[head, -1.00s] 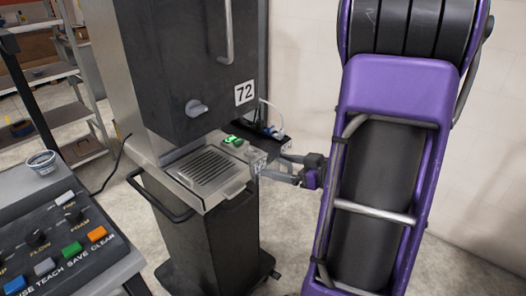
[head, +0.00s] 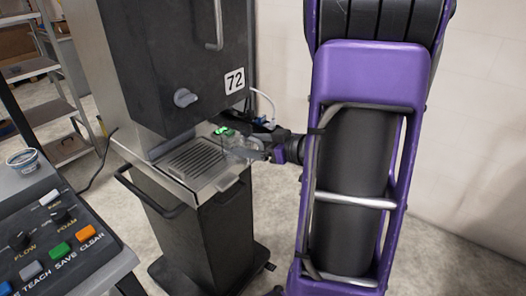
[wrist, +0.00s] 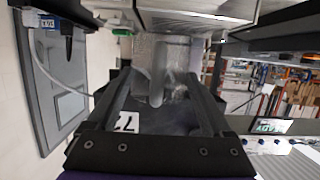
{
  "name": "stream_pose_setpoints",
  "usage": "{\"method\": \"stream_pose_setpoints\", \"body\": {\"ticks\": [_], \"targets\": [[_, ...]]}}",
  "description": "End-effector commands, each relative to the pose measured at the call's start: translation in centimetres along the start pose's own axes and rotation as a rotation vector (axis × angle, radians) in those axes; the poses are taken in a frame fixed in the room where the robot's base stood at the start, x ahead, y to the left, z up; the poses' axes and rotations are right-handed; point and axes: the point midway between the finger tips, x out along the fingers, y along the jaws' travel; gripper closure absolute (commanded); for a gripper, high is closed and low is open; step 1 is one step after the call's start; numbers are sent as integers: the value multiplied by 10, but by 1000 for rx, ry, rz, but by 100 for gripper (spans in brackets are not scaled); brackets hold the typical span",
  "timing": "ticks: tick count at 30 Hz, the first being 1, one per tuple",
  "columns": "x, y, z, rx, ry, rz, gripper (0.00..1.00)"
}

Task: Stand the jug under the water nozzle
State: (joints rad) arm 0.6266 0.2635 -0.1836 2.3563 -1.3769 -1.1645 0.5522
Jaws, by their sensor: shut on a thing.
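The jug (head: 240,149) is clear and hard to make out in the head view, at the right edge of the dispenser's grated drip tray (head: 197,163). My gripper (head: 262,152) reaches in from the right and is shut on it. In the wrist view the clear jug (wrist: 160,85) shows between the two dark fingers of my gripper (wrist: 165,95). I cannot tell whether its base touches the tray. The dark dispenser (head: 175,60) marked 72 stands above the tray. The water nozzle is not visible under its body in the head view.
A green-lit item (head: 222,131) sits behind the tray, near a pale hose (head: 267,103). A handle bar (head: 150,200) sticks out at the tray's left. A control panel (head: 60,240) with coloured buttons and a small cup (head: 22,160) stand at the left.

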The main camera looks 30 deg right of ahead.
Motion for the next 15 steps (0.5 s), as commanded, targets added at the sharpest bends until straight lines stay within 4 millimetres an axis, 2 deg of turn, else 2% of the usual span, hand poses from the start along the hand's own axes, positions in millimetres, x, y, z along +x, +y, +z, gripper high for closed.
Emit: {"method": "stream_pose_setpoints", "body": {"ticks": [15], "targets": [[62, 0, -13, -1, 1, -1, 92]]}}
